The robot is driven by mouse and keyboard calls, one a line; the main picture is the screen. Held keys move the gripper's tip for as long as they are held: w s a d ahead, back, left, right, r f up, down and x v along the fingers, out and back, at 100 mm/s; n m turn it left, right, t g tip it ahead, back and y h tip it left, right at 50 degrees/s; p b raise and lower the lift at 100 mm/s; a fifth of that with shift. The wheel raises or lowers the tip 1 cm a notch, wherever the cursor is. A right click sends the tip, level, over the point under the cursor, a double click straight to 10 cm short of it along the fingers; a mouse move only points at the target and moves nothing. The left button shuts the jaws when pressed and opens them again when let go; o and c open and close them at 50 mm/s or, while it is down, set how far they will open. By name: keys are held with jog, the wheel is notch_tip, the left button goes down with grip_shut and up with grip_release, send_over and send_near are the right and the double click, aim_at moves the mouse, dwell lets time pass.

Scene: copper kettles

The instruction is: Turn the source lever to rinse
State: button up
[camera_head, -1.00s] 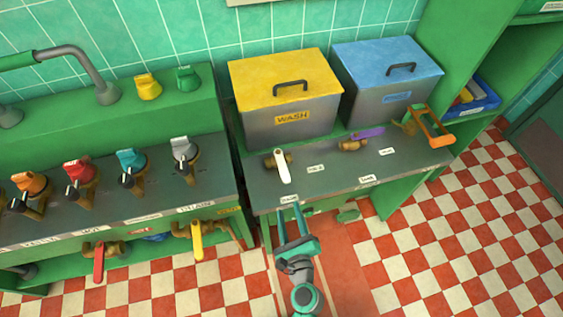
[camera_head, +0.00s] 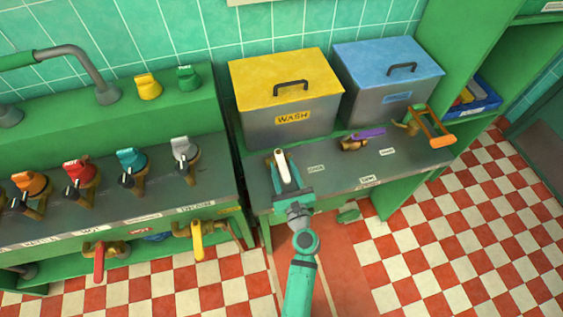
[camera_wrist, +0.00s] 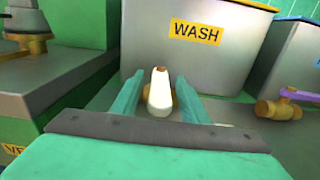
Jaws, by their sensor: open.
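A white lever (camera_head: 281,166) on a brass valve sits on the grey counter before the bin marked WASH. It points toward the counter's front edge. My gripper (camera_head: 283,164) is open, with one teal finger on each side of the lever. In the wrist view, the white lever (camera_wrist: 159,95) stands between the fingers, with a narrow gap visible on each side. The lever's lower end is close to the gripper's palm. A small label plate (camera_head: 316,168) lies right of the lever; its writing is too small to read. The lever's own brass body is mostly hidden.
The yellow-lidded WASH bin (camera_head: 285,95) stands close behind, with a blue-lidded bin (camera_head: 386,80) to its right. A purple-handled valve (camera_head: 362,138) and an orange-handled brass piece (camera_head: 430,128) sit farther right. Several coloured taps line the left counter.

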jog(key=shift+x, duration=1.2)
grip_shut()
